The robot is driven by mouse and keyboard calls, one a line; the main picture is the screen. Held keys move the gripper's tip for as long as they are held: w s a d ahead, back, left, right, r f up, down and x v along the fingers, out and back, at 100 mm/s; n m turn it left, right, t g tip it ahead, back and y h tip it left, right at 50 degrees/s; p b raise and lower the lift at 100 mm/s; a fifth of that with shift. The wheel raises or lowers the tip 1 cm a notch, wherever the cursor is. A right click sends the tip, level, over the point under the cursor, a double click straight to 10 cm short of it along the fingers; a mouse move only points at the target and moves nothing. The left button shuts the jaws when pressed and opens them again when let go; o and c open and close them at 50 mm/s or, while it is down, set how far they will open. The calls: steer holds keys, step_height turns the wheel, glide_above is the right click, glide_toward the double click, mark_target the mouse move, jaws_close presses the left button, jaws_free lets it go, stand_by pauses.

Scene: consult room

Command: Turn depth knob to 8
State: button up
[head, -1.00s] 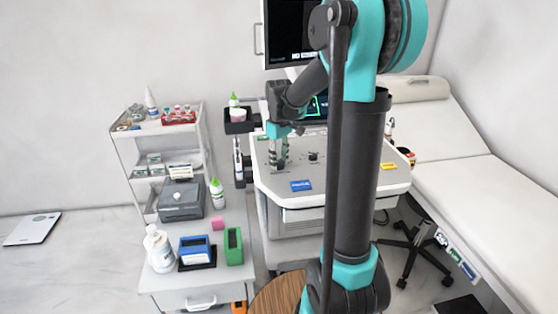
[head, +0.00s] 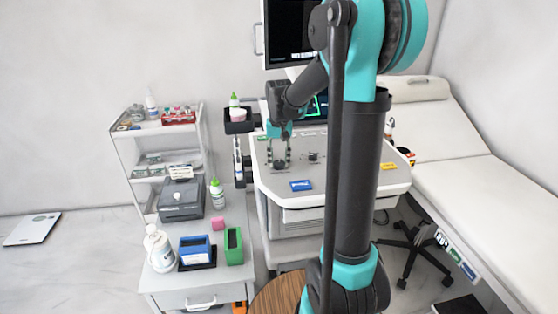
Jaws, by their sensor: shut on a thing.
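My gripper (head: 279,163) points down over the left part of the ultrasound cart's grey control panel (head: 340,178). Its fingers are shut on a small dark knob (head: 280,165) on the panel; the knob is mostly hidden between the fingertips, and its setting is too small to read. A second dark knob (head: 313,156) stands on the panel to the right of the gripper, apart from it. I cannot read the labels, so I cannot tell by name which knob is the depth knob.
A blue card (head: 301,185) and a yellow card (head: 389,166) lie on the panel. A monitor (head: 291,33) stands above it. A bottle holder (head: 238,122) is left of the panel. A side table (head: 205,275) with bottles and boxes stands front left, an exam bed (head: 450,150) right.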

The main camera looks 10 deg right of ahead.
mark_target(279, 162)
steer(key=shift+m, duration=0.4)
steer(key=o, duration=1.2)
steer(key=shift+c, duration=0.2)
step_height(279, 162, up, 12)
